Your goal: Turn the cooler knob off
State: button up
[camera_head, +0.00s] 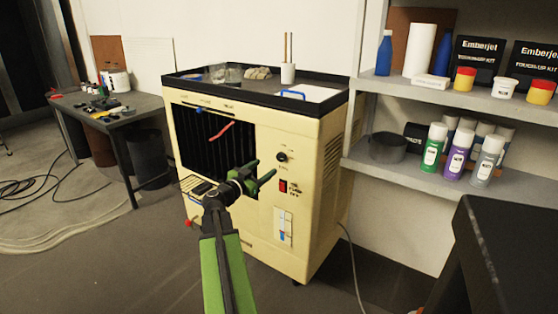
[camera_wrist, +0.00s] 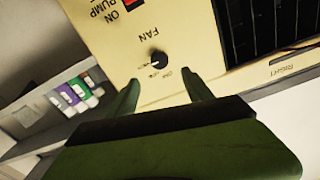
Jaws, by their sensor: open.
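The cooler (camera_head: 316,165) is a cream box with a dark front grille in the head view. Its black fan knob (camera_head: 282,157) sits at the upper right of the front panel, above a red pump switch (camera_head: 283,185). In the wrist view the knob (camera_wrist: 159,60) appears upside down under the "FAN" label, its white pointer mark toward small print I cannot read. My green gripper (camera_head: 262,175) is open and empty in front of the panel, left of and slightly below the knob in the head view. In the wrist view its fingertips are either side of the knob, apparently short of it.
A black-rimmed tray top (camera_head: 250,84) on the cooler holds jars and a white cup. Shelves (camera_head: 440,95) with spray cans stand close on the right. A dark table edge (camera_head: 505,250) is at front right. A workbench (camera_head: 120,115) stands at left; cables lie on the floor.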

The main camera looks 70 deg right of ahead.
aim_at(280, 157)
jog(key=x, duration=1)
jog(key=shift+d, duration=0.15)
grip_shut()
